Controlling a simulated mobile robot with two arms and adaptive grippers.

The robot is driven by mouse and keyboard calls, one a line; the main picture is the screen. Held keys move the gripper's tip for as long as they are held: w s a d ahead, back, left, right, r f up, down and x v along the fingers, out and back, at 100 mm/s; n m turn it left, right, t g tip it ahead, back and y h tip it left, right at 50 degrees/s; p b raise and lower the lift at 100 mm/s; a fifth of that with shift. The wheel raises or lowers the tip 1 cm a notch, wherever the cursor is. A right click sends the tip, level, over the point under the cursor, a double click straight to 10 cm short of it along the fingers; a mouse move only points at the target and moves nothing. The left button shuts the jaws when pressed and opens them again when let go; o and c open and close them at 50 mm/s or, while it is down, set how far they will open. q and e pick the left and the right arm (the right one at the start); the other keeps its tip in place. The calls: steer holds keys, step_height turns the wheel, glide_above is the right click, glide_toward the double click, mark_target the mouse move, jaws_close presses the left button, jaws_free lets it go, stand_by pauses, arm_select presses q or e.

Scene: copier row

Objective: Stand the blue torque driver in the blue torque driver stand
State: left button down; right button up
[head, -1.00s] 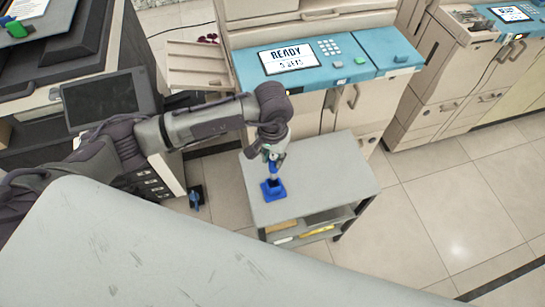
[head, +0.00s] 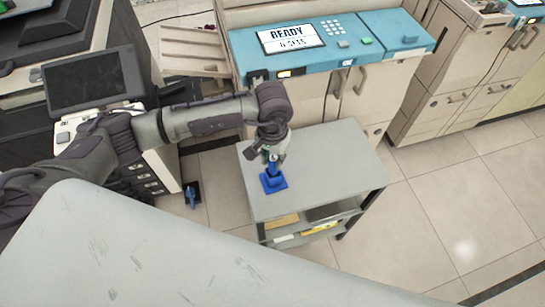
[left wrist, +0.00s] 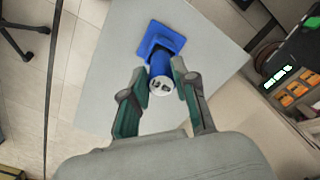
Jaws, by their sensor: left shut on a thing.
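The blue torque driver (head: 272,168) is held roughly upright by my left gripper (head: 270,155) above the grey cart. The blue torque driver stand (head: 273,184) has a square base and sits on the cart top, directly below. In the left wrist view the driver (left wrist: 160,70) shows its blue body and round pale end between the fingers of my left gripper (left wrist: 161,92). The stand (left wrist: 156,34) shows just beyond it, lined up with the driver. The driver's lower end is hidden, so I cannot tell how deep it is in the stand. My right gripper is out of view.
The grey cart (head: 330,160) has clear room right of the stand and a lower shelf with flat items. A beige and teal copier (head: 340,60) stands behind. A blue item (head: 191,195) is on the floor to the left. A large pale surface (head: 150,260) fills the foreground.

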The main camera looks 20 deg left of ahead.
arm_select(q)
steer(key=shift+f+b, duration=0.4)
steer(key=shift+b, duration=0.1)
stand_by(1.0)
steer(key=c, duration=0.8)
jaws_free()
steer(key=shift+r, duration=0.1)
step_height(320, 180, up, 12)
steer(key=shift+f, duration=0.1)
